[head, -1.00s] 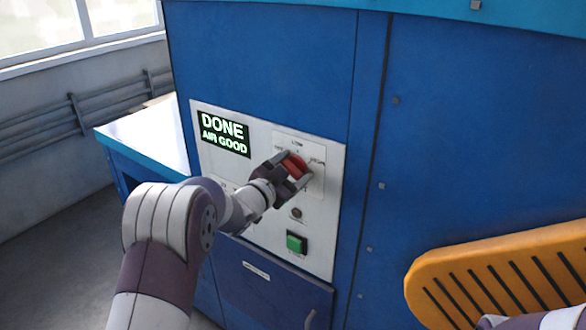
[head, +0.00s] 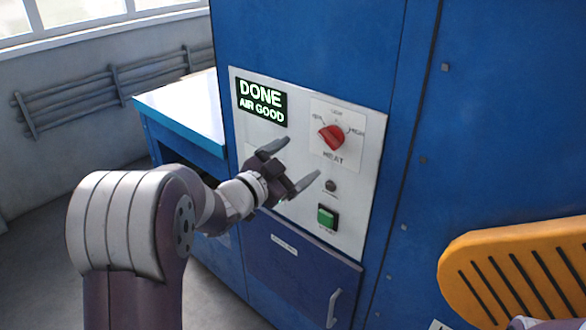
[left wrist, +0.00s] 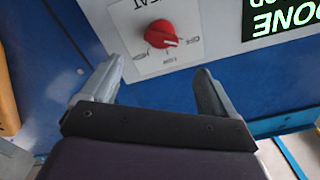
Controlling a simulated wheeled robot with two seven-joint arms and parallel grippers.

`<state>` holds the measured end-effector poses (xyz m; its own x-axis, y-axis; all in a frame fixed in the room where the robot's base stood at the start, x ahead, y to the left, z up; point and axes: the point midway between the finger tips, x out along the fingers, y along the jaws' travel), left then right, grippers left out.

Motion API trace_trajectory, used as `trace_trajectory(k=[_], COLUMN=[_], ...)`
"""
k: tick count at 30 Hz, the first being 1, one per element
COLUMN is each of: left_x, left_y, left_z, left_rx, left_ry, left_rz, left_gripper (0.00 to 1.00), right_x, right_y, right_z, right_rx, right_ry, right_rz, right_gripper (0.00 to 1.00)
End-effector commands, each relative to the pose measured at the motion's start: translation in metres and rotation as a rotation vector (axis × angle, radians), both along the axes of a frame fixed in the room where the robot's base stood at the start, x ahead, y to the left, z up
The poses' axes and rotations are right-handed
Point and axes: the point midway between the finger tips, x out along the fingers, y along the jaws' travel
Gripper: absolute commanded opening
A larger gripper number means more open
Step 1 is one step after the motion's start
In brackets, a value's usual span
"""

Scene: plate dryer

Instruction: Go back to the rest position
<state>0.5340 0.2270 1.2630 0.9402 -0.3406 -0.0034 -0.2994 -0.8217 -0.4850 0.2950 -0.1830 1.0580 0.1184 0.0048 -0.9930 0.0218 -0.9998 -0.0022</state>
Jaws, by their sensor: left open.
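My left gripper (head: 300,160) is open and empty in front of the white control panel (head: 372,175) of the blue machine. The red heat knob (head: 331,137) stands on the panel above and right of the fingers, apart from them. In the left wrist view the red knob (left wrist: 162,31) shows beyond my open fingers (left wrist: 160,68), with nothing between them. Its pointer seems to face the end label that looks like OFF. The display (head: 262,103) reads DONE, AIR GOOD. My right gripper is not in view; only a bit of my right arm shows at bottom right.
A green button (head: 327,217) sits low on the panel, above a blue door with a handle (head: 334,308). A pale-topped side table (head: 180,105) joins the machine at left. An orange slotted part (head: 520,265) juts out at right. Floor at left is clear.

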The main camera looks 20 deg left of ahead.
Motion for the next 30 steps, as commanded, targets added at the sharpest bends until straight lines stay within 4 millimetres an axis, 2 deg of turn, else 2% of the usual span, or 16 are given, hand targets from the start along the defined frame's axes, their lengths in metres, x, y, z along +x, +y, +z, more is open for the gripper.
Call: trace_trajectory(k=[3, 15, 17, 20, 21, 22, 23, 24, 26, 27, 30], left_x=[-0.005, -0.005, -0.003, -0.007, -0.018, -0.032, -0.05, -0.079, -0.124, -0.153, -0.212], left_y=[0.002, 0.002, 0.008, 0.041, 0.058, 0.067, 0.07, 0.068, 0.052, 0.039, 0.002], left_z=[0.0, 0.0, -0.008, -0.049, -0.075, -0.097, -0.119, -0.146, -0.176, -0.189, -0.206], left_rx=[0.0, 0.002, 0.013, 0.005, -0.014, -0.036, -0.061, -0.093, -0.135, -0.157, -0.192], left_ry=[0.0, 0.004, 0.038, 0.229, 0.359, 0.476, 0.602, 0.77, 0.999, 1.133, 1.387], left_rz=[0.0, 0.002, 0.03, 0.21, 0.322, 0.406, 0.483, 0.565, 0.646, 0.679, 0.71], left_gripper=[0.89, 0.89, 0.89, 0.89, 0.89, 0.89, 0.89, 0.89, 0.89, 0.89, 0.89], right_x=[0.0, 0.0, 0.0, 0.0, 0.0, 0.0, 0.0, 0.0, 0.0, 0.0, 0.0], right_y=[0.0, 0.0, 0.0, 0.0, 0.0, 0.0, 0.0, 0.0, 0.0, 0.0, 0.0], right_z=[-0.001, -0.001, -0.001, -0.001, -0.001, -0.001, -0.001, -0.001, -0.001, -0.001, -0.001], right_rx=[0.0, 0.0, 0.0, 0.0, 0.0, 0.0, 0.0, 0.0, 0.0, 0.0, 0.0], right_ry=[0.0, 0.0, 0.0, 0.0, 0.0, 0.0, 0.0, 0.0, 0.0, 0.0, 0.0], right_rz=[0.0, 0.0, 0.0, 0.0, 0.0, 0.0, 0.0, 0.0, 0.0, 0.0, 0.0], right_gripper=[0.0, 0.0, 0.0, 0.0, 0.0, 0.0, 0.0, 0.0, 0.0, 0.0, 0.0])
